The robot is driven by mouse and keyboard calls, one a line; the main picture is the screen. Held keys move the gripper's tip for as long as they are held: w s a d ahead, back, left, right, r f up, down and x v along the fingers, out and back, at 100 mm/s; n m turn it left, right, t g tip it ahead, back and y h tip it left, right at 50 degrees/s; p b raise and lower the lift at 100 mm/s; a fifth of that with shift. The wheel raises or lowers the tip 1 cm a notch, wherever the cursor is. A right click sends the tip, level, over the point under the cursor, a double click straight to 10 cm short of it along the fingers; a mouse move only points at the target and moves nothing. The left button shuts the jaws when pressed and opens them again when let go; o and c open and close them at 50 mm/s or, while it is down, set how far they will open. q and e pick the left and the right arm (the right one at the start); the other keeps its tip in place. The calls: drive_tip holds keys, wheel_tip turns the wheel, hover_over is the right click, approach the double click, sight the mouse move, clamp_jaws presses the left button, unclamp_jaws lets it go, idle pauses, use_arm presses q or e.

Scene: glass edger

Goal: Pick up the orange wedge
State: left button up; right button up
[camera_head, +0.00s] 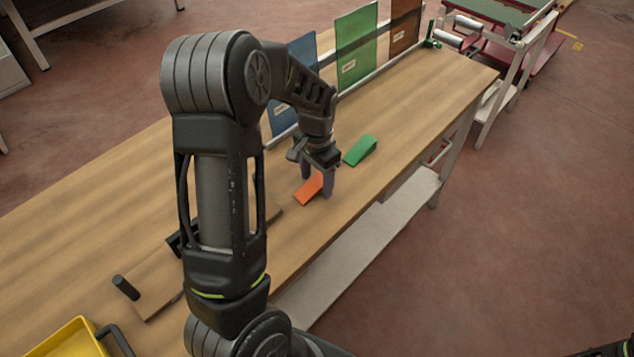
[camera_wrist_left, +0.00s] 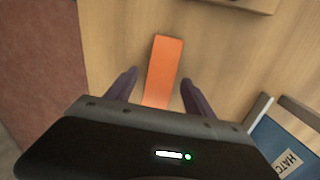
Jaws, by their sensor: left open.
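The orange wedge (camera_head: 309,189) lies on the wooden bench, below my left gripper (camera_head: 317,180) in the head view. In the left wrist view the orange wedge (camera_wrist_left: 163,72) shows between the two fingers of my open left gripper (camera_wrist_left: 157,88), with a gap on each side. Its near end is hidden by the gripper body. I cannot tell how far the fingertips are above the bench. My right gripper does not show clearly; only dark parts are at the lower right edge of the head view.
A green wedge (camera_head: 360,150) lies just right of the gripper. Blue (camera_head: 303,60), green (camera_head: 357,45) and brown (camera_head: 405,27) panels stand along the bench's back. A wooden board with a dark peg (camera_head: 125,287) and a yellow tray (camera_head: 72,338) are at the lower left. The bench's right end (camera_head: 440,90) is clear.

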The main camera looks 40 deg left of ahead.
use_arm(q)
drive_tip(key=shift+c, duration=0.4)
clamp_jaws()
idle(0.6)
